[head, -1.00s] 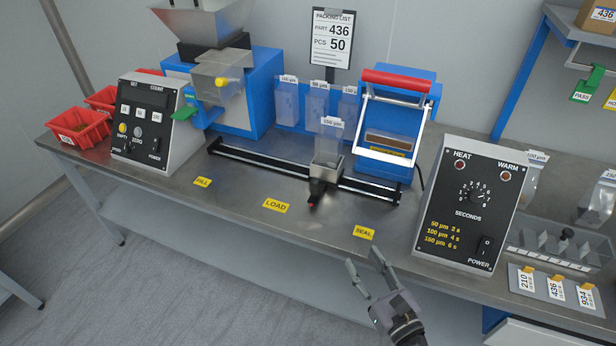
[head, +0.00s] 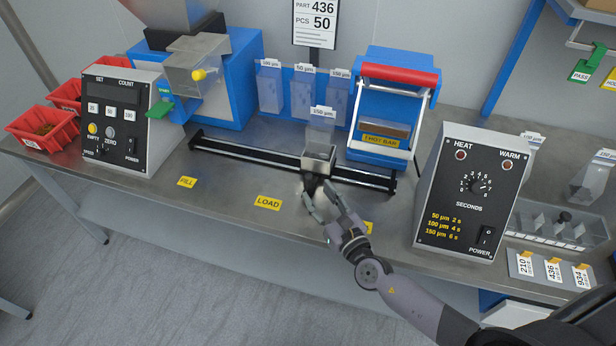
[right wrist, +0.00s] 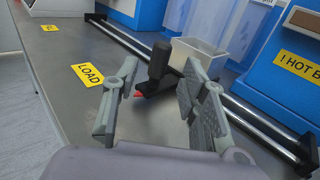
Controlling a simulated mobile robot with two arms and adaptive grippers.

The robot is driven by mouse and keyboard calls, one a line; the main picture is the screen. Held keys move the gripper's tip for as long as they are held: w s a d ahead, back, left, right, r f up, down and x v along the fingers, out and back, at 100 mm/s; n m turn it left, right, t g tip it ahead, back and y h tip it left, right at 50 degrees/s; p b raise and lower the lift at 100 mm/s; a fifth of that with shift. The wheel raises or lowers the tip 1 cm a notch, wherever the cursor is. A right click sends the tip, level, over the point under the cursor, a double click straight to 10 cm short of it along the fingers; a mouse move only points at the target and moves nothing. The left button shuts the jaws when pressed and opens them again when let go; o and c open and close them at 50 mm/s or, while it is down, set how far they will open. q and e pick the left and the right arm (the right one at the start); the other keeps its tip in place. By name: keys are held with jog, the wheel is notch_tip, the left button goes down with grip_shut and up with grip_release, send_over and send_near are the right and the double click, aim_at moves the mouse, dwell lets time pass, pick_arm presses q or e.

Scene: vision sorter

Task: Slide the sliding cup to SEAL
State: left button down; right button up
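The sliding cup (head: 319,159) is a small grey cup on the black rail (head: 245,152), behind and right of the yellow LOAD label (head: 268,203). A clear bag tagged 150 µm (head: 321,131) stands up from it. In the right wrist view the cup (right wrist: 198,60) has a black handle (right wrist: 158,62) with a red end. My right gripper (head: 322,203) is at the cup's front, fingers apart. In the wrist view its open fingers (right wrist: 160,70) lie on either side of the handle; contact cannot be told. The SEAL label (head: 369,228) is mostly hidden by my right gripper. My left gripper is not in view.
The blue hot bar sealer (head: 395,80) with its red handle stands behind the rail's right end. The heat control box (head: 467,195) stands right of my arm. The counter box (head: 125,120) and FILL label (head: 187,182) are left. The front table strip between FILL and LOAD is clear.

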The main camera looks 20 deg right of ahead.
aim_at(311, 184)
jog(key=w, duration=0.2)
jog(key=w+a, duration=0.1)
jog(key=w, duration=0.1)
jog(key=shift+w, duration=0.95)
jog(key=shift+a, duration=0.1)
jog(key=c, duration=0.7)
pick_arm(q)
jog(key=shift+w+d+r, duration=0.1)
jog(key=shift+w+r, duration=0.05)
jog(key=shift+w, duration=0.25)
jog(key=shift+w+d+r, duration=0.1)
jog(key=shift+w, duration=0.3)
pick_arm(e)
grip_shut()
